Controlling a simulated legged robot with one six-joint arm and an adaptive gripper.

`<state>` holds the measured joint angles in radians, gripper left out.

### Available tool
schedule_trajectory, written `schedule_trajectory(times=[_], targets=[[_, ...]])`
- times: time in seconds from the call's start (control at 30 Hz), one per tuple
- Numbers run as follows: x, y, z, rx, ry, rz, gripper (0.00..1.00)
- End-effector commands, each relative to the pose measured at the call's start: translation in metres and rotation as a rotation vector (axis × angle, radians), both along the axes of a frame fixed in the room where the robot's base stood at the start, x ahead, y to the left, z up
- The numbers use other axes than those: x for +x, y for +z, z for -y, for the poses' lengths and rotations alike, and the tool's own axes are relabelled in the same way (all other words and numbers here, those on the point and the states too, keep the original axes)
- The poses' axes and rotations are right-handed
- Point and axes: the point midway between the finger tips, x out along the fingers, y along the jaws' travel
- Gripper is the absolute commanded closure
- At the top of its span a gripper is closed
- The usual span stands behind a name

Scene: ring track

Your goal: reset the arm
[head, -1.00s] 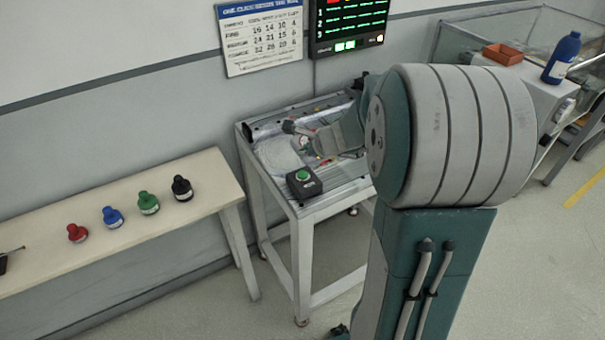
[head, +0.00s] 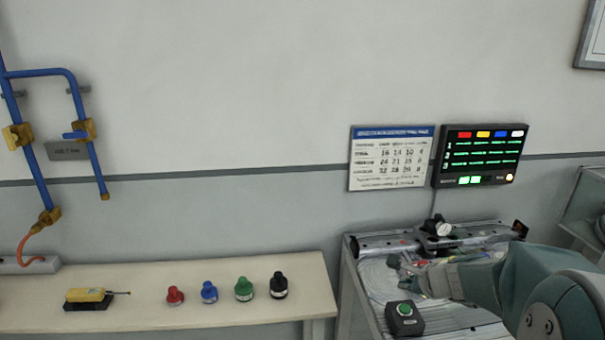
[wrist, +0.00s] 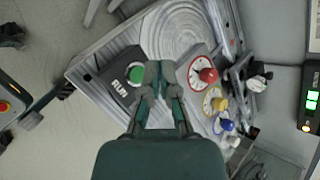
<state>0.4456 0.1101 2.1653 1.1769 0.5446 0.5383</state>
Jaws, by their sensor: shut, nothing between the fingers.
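My gripper (wrist: 158,85) is in the middle of the wrist view, with its fingers together and nothing between them. It hangs over the machine table (head: 350,285), between the green RUN button box (wrist: 122,88) and a panel of red, yellow and blue knobs (wrist: 212,95). In the head view my arm (head: 555,290) reaches in from the lower right, and my gripper (head: 400,262) shows small above the machine table. The green button box (head: 404,318) stands at the table's near edge. I cannot tell how high the gripper is above the surface.
A bench (head: 140,330) at the left holds red (head: 174,296), blue (head: 209,292), green (head: 244,289) and black (head: 278,286) bottles and a yellow tool (head: 88,296). A lit display (head: 480,155) and a chart (head: 390,160) hang on the wall. Blue pipes (head: 30,140) run at the left.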

Motion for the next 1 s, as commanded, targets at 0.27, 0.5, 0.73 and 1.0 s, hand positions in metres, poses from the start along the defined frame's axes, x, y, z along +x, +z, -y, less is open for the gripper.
schedule_trajectory(times=[0.27,0.5,0.73,1.0], targets=[[-0.071,0.053,-0.09,-0.398,0.586,0.061,1.0],[-0.149,0.072,-0.128,-0.771,1.051,0.084,1.0],[-0.214,0.078,-0.13,-1.125,1.409,0.067,1.0],[-0.238,0.078,-0.122,-1.287,1.55,0.036,1.0]])
